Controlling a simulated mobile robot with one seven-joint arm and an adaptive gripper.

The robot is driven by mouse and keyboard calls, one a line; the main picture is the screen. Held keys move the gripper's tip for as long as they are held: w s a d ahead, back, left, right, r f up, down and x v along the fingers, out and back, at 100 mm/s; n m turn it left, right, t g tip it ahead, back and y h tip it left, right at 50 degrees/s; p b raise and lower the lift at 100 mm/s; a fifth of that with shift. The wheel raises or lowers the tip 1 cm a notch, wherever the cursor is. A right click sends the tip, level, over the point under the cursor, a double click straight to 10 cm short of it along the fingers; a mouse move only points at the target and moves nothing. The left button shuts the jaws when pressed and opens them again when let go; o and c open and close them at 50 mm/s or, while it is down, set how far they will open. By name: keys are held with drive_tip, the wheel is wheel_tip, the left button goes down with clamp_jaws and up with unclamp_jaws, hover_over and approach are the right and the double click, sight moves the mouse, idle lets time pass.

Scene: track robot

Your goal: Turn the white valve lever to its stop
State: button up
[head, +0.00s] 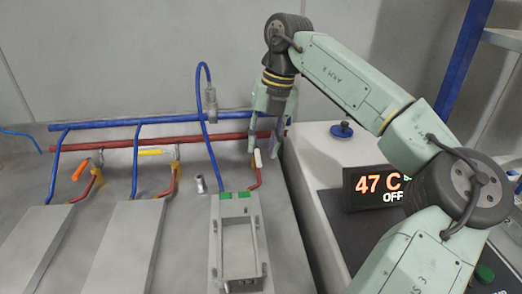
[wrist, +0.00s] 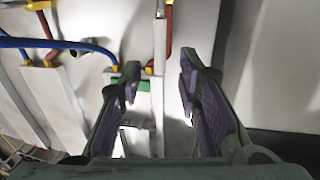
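An orange lever (head: 81,169) and a yellow lever (head: 150,153) sit on similar branches to the left. Blue pipe (head: 120,124) and red pipe (head: 120,143) run along the back.

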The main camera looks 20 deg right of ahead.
wheel_tip(320, 180, up, 9)
drive_tip(key=d, duration=0.1)
drive_tip(key=shift+s+d, duration=0.2)
drive_tip(key=shift+d, duration=0.15)
